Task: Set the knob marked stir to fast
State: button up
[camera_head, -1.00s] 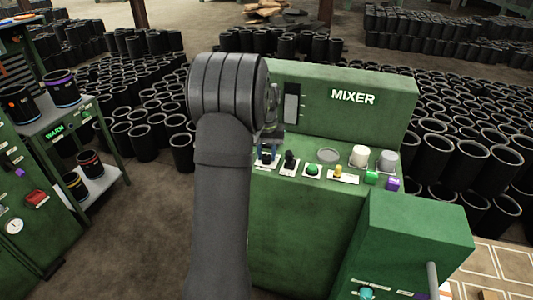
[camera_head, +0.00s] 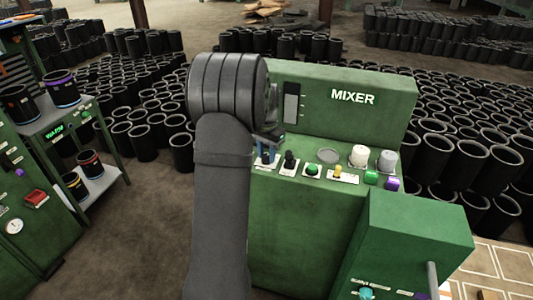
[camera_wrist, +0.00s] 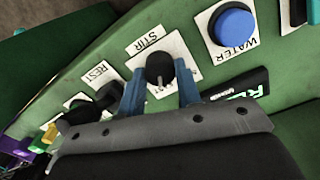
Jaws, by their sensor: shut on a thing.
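The stir knob (camera_wrist: 158,66) is a round black knob on a white plate with the label STIR beside it in the wrist view. A short pale line on it points toward the bottom of that picture. In the head view my gripper (camera_head: 267,152) is at the left end of the mixer's (camera_head: 335,110) sloped panel, partly hidden by my arm, and the knob is mostly covered.
A blue WATER button (camera_wrist: 235,25) is on one side of the knob. A black control (camera_wrist: 92,104) near the REST label is on the other. Further along the panel are a green button (camera_head: 312,170), a yellow control (camera_head: 338,171) and white and grey caps. Black sleeves (camera_head: 470,165) crowd the floor behind.

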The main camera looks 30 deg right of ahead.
aim_at(267, 156)
jog(key=o, duration=1)
jog(key=shift+r, duration=0.1)
notch_tip(267, 156, up, 17)
jog(key=shift+r, duration=0.15)
dwell(0.4)
notch_tip(267, 156, down, 18)
jog(key=shift+r, duration=0.25)
jog(key=shift+r, duration=0.1)
dwell(0.4)
